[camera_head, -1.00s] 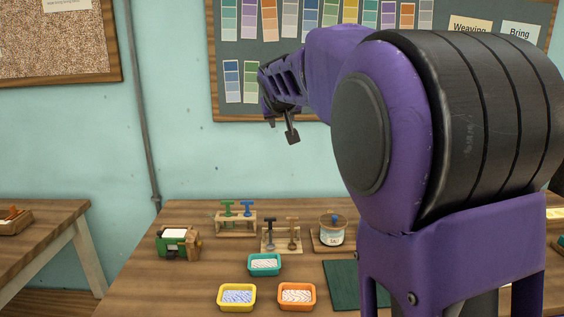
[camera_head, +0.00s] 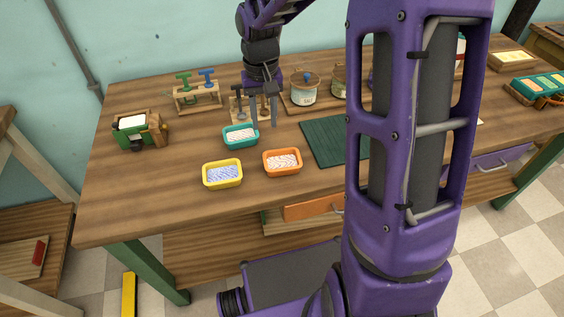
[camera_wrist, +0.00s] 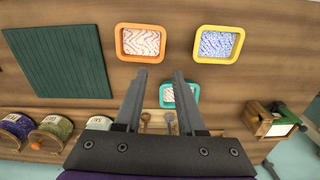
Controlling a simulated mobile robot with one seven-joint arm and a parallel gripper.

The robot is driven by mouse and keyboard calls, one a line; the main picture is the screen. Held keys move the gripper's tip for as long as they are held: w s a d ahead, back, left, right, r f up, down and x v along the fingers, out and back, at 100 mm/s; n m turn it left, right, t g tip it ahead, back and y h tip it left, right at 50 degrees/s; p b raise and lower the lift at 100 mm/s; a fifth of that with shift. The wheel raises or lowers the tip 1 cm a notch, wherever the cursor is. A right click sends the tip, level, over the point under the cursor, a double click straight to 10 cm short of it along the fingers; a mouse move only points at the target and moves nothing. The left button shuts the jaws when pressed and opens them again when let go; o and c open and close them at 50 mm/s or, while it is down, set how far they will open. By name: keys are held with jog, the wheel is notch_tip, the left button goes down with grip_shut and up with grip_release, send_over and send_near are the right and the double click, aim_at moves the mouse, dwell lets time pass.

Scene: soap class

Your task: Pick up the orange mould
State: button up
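The orange mould (camera_head: 282,162) is a small rectangular tray with a white, wavy-patterned filling. It sits on the wooden table, right of the yellow mould (camera_head: 222,174) and in front of the teal mould (camera_head: 240,136). In the wrist view the orange mould (camera_wrist: 141,42) lies beyond my fingertips, a little to the left. My gripper (camera_head: 262,121) points down above the table near the teal mould. In the wrist view my gripper (camera_wrist: 159,75) has its two fingers apart with nothing held between them. The teal mould (camera_wrist: 178,94) shows partly behind the right finger.
A dark green mat (camera_head: 335,143) lies right of the orange mould. The table front near the moulds is clear.

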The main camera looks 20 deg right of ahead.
send_over(266, 158)
notch_tip(266, 158, down, 8)
jog(key=shift+s+f+b, duration=0.1)
jog(key=shift+s+b, duration=0.05)
jog(key=shift+b, duration=0.3)
jog(key=f, duration=0.2)
jog(key=s+f, duration=0.1)
jog(key=f, duration=0.1)
jog(key=shift+a+f+b, duration=0.1)
jog(key=shift+b, duration=0.2)
jog(key=shift+w+f, duration=0.1)
jog(key=shift+f, duration=0.4)
grip_shut()
dwell(0.4)
